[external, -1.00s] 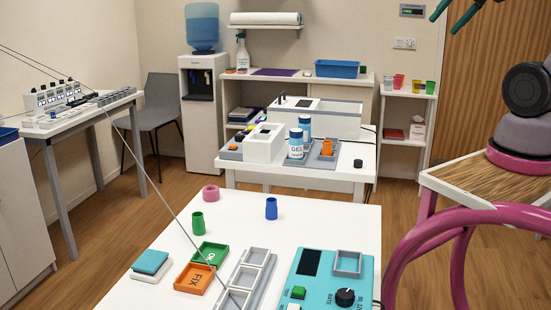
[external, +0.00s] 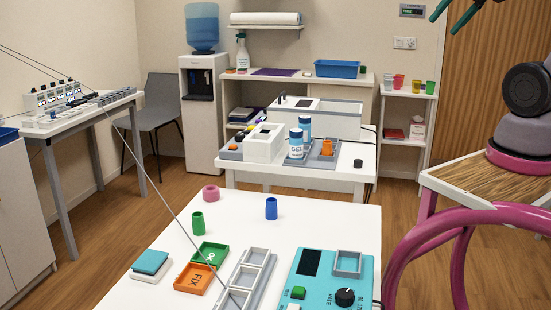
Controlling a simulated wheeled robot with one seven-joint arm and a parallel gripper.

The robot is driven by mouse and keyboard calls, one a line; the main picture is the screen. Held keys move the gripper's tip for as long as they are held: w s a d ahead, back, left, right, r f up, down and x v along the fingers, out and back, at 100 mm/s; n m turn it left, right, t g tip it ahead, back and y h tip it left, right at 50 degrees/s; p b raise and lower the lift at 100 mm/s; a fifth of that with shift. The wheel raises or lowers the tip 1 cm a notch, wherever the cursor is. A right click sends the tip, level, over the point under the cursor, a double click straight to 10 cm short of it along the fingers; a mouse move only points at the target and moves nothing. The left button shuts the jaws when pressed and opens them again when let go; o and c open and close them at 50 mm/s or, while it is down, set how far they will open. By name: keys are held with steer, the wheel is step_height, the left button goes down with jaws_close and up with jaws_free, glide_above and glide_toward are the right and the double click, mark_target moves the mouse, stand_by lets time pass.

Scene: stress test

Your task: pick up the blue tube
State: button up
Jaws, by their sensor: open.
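The blue tube (external: 271,208) stands upright on the near white table, toward its back middle. It is apart from the things around it. Two dark green fingers of my gripper (external: 443,26) show at the top edge, right of centre. They are spread apart with nothing between them. They appear high up and well away from the tube; the rest of the gripper is cut off by the frame.
A pink ring (external: 211,193) and a green tube (external: 198,223) stand left of the blue tube. Green (external: 222,246) and orange (external: 181,279) trays, a grey rack (external: 262,258) and a teal device (external: 297,288) lie nearer. The tabletop right of the blue tube is clear.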

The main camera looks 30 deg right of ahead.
stand_by(0.4)
steer(key=shift+c, duration=1.2)
steer(key=shift+r, duration=0.1)
